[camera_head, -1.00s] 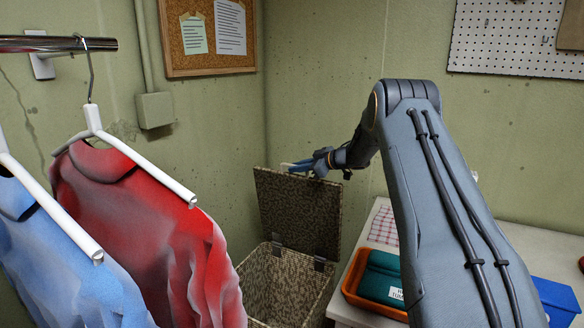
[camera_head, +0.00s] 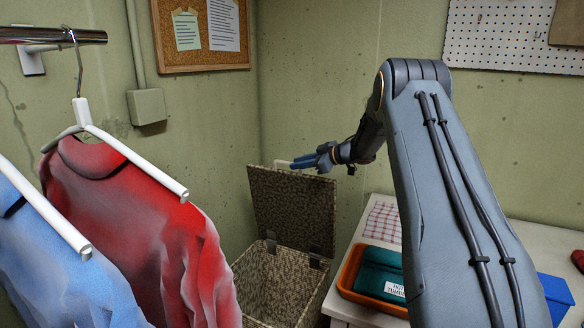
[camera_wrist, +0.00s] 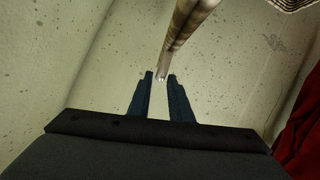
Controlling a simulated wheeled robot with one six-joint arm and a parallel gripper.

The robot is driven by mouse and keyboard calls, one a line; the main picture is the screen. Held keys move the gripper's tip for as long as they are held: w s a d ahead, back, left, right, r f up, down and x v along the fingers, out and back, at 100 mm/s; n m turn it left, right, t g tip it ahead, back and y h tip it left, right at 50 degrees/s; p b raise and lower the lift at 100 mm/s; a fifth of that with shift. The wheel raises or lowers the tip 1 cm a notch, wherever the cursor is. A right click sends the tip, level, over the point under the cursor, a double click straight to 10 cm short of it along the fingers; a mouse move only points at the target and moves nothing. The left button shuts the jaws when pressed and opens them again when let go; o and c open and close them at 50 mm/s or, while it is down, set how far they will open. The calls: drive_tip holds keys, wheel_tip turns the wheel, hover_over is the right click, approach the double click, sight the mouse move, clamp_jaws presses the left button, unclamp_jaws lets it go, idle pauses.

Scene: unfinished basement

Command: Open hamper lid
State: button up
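The woven brown hamper (camera_head: 264,285) stands in the corner, its inside visible from above. Its lid (camera_head: 293,210) is raised, standing nearly upright on the two dark hinges at the rim. My gripper (camera_head: 294,163) is at the lid's top edge, its blue fingers pointing left. A small pale piece shows just left of the fingertips. In the wrist view, my two fingers (camera_wrist: 160,76) have a narrow gap between them with pale background showing through. The lid (camera_wrist: 188,25), seen nearly edge-on, ends near the fingertips; I cannot tell whether they touch.
A rack rail holds a red shirt (camera_head: 145,220) and a blue shirt (camera_head: 50,275) at the left. A white table (camera_head: 345,300) at the right bears an orange tray (camera_head: 349,272) with a green item and a checked cloth (camera_head: 384,221). Walls stand close behind the hamper.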

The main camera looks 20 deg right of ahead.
drive_tip(key=v, duration=0.3)
drive_tip(key=shift+s+d+r, duration=0.1)
drive_tip(key=shift+s+d, duration=0.05)
drive_tip(key=shift+s, duration=0.1)
drive_tip(key=shift+r, duration=0.1)
drive_tip(key=s+a+f+m+g+h, duration=0.3)
drive_tip(key=s+a+m, duration=0.1)
drive_tip(key=s, duration=1.2)
drive_tip(key=s+a+f+m+g+h, duration=0.2)
drive_tip(key=s+a+f+m+g, duration=0.1)
drive_tip(key=s, duration=1.4)
drive_tip(key=s+a+f+m+g+h, duration=0.3)
drive_tip(key=s+a, duration=0.4)
drive_tip(key=s, duration=1)
drive_tip(key=shift+a+f+m+g+h, duration=0.35)
drive_tip(key=shift+f+m+g, duration=0.25)
drive_tip(key=shift+f+m, duration=0.35)
